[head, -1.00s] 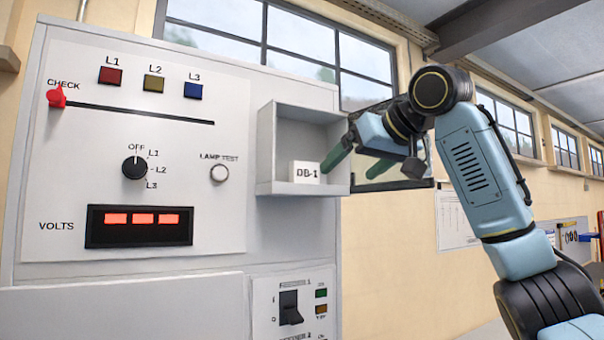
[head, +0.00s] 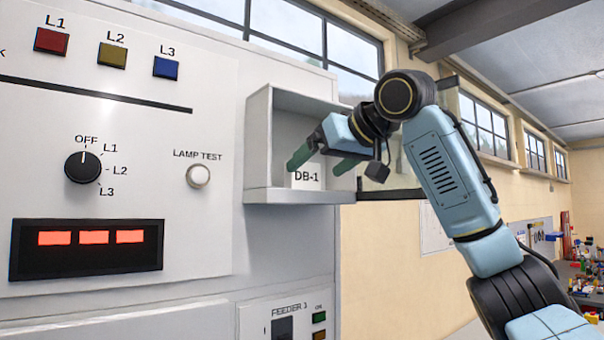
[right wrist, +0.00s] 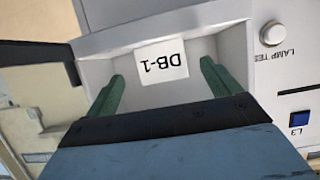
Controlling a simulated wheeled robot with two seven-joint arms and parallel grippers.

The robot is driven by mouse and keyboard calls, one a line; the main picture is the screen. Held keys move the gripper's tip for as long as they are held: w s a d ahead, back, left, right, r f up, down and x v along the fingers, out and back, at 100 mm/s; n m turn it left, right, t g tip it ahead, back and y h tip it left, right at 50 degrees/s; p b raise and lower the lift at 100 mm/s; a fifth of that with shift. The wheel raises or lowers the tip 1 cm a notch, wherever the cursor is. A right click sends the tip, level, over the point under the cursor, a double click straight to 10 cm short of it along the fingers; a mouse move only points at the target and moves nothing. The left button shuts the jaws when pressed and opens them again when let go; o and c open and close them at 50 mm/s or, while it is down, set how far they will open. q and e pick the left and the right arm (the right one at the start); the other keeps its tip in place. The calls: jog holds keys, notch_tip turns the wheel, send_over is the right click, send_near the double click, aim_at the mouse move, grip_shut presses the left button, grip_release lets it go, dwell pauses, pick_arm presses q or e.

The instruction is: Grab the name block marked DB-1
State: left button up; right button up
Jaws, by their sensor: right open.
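The white name block marked DB-1 (head: 307,176) stands in an open grey box (head: 258,150) on the side of the panel. It also shows in the right wrist view (right wrist: 161,61), between and beyond the fingertips. My right gripper (head: 318,163) is open, with its green fingers reaching into the box on either side of the block in the head view. In the right wrist view my right gripper (right wrist: 160,78) shows a gap between each finger and the block. The left gripper is not in view.
The box walls lie close around the fingers. A feeder switch plate (head: 290,318) sits below the box.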

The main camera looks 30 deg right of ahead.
aim_at(307, 172)
jog(key=shift+w+a+p, duration=0.1)
jog(key=shift+w+p, duration=0.25)
jog(key=shift+w, duration=0.15)
jog(key=p+x, duration=0.1)
jog(key=x, duration=0.3)
jog(key=shift+r+p, duration=0.15)
jog(key=shift+p, duration=0.15)
jog(key=shift+w, duration=0.3)
jog(key=shift+s, duration=0.1)
jog(key=shift+c, duration=0.3)
jog(key=c, duration=1)
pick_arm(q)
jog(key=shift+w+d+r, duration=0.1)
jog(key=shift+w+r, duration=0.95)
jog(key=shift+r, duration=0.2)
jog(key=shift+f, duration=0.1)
